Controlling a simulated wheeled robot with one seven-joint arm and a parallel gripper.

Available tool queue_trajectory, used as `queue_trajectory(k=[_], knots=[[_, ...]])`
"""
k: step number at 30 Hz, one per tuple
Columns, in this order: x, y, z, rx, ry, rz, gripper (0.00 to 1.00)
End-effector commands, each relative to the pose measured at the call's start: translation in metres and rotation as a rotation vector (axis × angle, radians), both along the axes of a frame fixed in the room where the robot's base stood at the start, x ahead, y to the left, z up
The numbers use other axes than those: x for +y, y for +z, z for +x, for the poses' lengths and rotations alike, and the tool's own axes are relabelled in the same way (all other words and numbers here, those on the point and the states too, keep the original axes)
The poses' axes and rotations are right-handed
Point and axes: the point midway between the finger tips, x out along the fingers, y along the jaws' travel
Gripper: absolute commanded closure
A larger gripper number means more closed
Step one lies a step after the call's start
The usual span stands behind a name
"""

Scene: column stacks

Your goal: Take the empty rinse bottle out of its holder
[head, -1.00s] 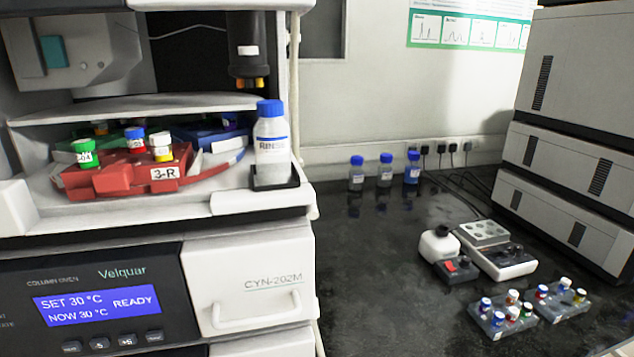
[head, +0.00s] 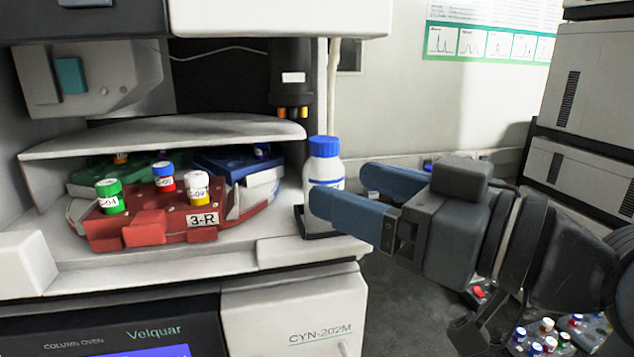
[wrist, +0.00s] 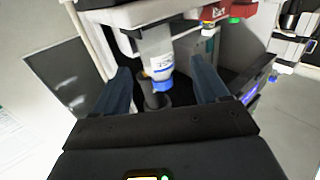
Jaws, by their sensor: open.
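The rinse bottle (head: 323,172), pale with a blue cap and a blue-edged label, stands upright in its black holder (head: 303,222) at the shelf's right front corner. Whether it holds liquid I cannot tell. My gripper (head: 342,186) is open and level, reaching in from the right. Its near finger crosses in front of the bottle's lower body and hides part of it and the holder. The far finger's tip shows right of the bottle. In the wrist view, the bottle (wrist: 157,45) appears upside down, between the two open fingers (wrist: 160,66); no contact is visible.
A red rack marked 3-R (head: 145,225) with capped vials sits on the carousel left of the bottle. A black cylinder (head: 291,80) hangs above and behind the bottle. The oven's white front (head: 290,310) lies below. Vial racks (head: 545,335) stand on the dark bench.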

Motion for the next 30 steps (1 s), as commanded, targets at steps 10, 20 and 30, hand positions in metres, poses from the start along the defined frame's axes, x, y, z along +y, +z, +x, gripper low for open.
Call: queue_trajectory(k=[10, 20, 30], knots=[[0.030, 0.000, 0.024, 0.002, 0.003, -0.001, 0.27], [0.055, -0.003, 0.046, 0.001, 0.000, -0.001, 0.27], [0.055, -0.003, 0.047, 0.001, -0.001, -0.001, 0.39]])
